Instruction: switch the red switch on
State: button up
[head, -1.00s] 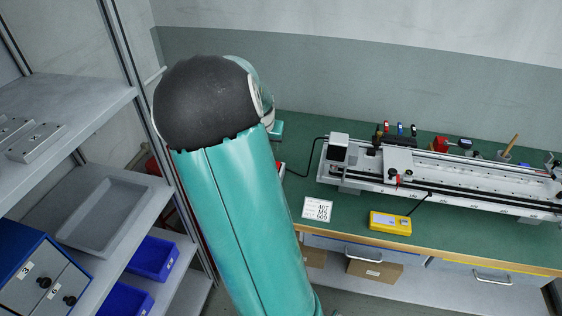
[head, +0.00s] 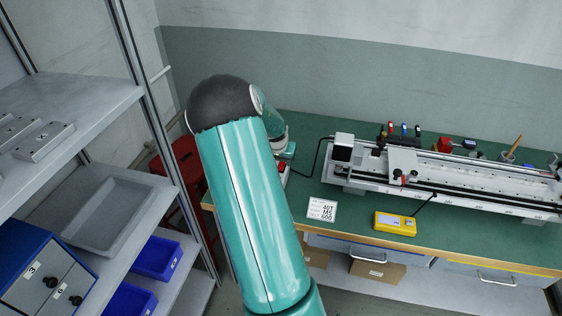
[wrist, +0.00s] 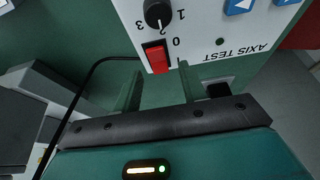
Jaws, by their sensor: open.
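The red switch (wrist: 156,57) is a rectangular rocker on a light control panel (wrist: 205,45) marked "AXIS TEST" in the wrist view. It sits below a black rotary knob (wrist: 157,14). My gripper (wrist: 159,72) is open and empty, with its two green fingers pointing at the panel, one on each side of the switch's lower end. I cannot tell whether the fingertips touch the panel. In the head view my arm hides most of the control box; a small red part (head: 282,168) shows beside my wrist.
The green bench (head: 355,185) carries a long linear gantry (head: 450,180), a white sign (head: 322,209) and a yellow meter (head: 395,223). A black cable (wrist: 85,85) runs beside the panel. Grey shelves (head: 70,85) and a red stool (head: 178,165) stand left.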

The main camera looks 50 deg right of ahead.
jog(key=shift+w+d+f, duration=0.1)
jog(key=shift+d+f, duration=0.1)
jog(key=shift+f, duration=0.4)
